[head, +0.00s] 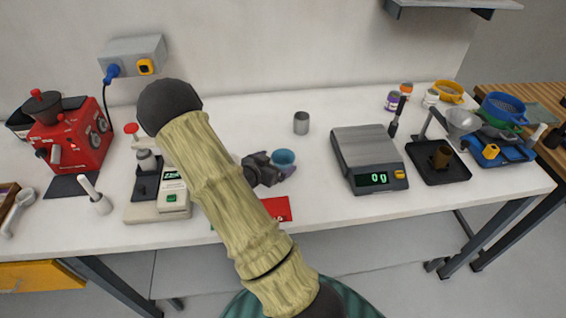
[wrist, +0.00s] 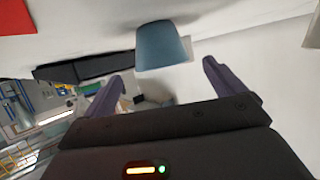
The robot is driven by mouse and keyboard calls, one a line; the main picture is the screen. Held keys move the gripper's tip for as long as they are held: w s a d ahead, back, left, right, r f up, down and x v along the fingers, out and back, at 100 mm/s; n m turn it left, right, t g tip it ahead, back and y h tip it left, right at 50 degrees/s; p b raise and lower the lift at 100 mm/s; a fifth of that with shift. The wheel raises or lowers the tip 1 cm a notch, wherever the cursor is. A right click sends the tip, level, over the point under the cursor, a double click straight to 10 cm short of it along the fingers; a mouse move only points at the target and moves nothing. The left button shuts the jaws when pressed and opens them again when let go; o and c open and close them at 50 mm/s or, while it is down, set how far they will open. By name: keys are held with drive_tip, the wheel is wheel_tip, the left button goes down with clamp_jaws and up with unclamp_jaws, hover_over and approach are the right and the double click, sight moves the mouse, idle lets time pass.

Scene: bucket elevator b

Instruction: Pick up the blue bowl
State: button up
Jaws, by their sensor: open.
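The blue bowl (head: 284,156) sits on the white bench near its middle. In the wrist view the blue bowl (wrist: 162,45) lies between the lines of the two purple fingers, just beyond their tips. My gripper (head: 279,166) is low at the near side of the bowl, its fingers spread. In the wrist view my gripper (wrist: 163,70) is open with nothing held between the fingers. Whether a finger touches the bowl cannot be told. My arm hides part of the bench left of the bowl.
A grey cup (head: 301,123) stands behind the bowl. A scale (head: 368,158) reading 0 g stands to the right. A red flat item (head: 276,208) lies in front. A beige device (head: 158,205) and a red grinder (head: 72,142) stand left. Bench behind the bowl is mostly clear.

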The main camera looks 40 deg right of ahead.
sight(288, 154)
drive_tip(key=shift+d, duration=0.1)
drive_tip(key=shift+w+d+f, duration=0.1)
drive_tip(key=shift+d, duration=0.25)
drive_tip(key=p+x, duration=0.1)
drive_tip(key=x, duration=0.3)
drive_tip(key=shift+w+d+p, duration=0.1)
drive_tip(key=shift+w+p, duration=0.05)
drive_tip(key=shift+p, duration=0.2)
drive_tip(key=c, duration=1)
drive_tip(key=shift+c, duration=0.2)
wheel_tip(288, 154, up, 10)
drive_tip(key=shift+b, duration=0.4)
